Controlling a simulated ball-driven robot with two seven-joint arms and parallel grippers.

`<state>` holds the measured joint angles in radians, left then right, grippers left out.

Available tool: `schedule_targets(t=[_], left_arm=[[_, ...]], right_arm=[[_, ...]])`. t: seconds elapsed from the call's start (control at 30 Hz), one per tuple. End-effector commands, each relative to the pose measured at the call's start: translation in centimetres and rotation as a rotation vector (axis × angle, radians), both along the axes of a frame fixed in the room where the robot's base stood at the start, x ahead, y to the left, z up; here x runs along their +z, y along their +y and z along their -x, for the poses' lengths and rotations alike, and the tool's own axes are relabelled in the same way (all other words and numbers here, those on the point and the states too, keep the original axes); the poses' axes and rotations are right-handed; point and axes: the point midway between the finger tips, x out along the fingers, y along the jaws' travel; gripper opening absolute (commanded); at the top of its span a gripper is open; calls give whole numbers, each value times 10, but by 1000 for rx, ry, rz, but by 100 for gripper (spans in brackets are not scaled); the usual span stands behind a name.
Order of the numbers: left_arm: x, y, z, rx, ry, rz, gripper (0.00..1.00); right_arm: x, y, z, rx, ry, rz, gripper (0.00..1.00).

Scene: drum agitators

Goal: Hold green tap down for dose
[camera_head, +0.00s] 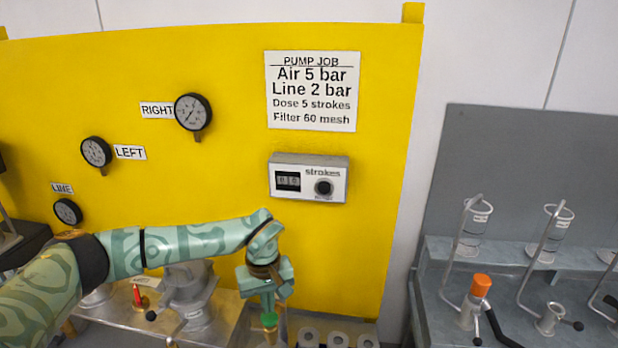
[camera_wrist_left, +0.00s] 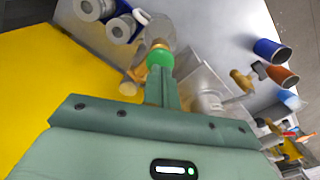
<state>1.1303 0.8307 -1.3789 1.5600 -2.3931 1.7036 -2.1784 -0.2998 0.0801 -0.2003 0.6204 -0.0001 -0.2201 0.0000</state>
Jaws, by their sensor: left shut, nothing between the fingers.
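The green tap (camera_head: 270,320) is at the bottom of the head view, with a small green top just under my left gripper (camera_head: 268,307). In the left wrist view the green top of the tap (camera_wrist_left: 160,57) sits right at the tips of my left gripper (camera_wrist_left: 161,75). Its fingers are shut together with nothing between them, and they point down at the tap. I cannot tell whether they touch or press it. The tap's lower part is mostly hidden in the head view. My right gripper is not in view.
A strokes counter (camera_head: 309,178) with a black knob hangs on the yellow panel (camera_head: 385,120), below a pump job sign (camera_head: 312,92). Several white-ended rolls (camera_head: 338,340) lie right of the tap. A grey bench (camera_head: 505,275) with an orange-topped fitting (camera_head: 480,286) stands at right.

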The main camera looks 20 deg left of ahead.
Motion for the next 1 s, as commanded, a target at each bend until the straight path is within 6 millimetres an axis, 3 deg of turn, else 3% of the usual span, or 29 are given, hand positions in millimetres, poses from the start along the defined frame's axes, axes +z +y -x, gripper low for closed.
schedule_targets(t=[0.27, 1.0], left_arm=[[-1, 0, 0, 0, 0, 0, 0], [-29, 0, 0, 0, 1, 0, 0]], right_arm=[[-1, 1, 0, 0, 0, -1, 87], [-15, 0, 2, -1, 3, -1, 87]])
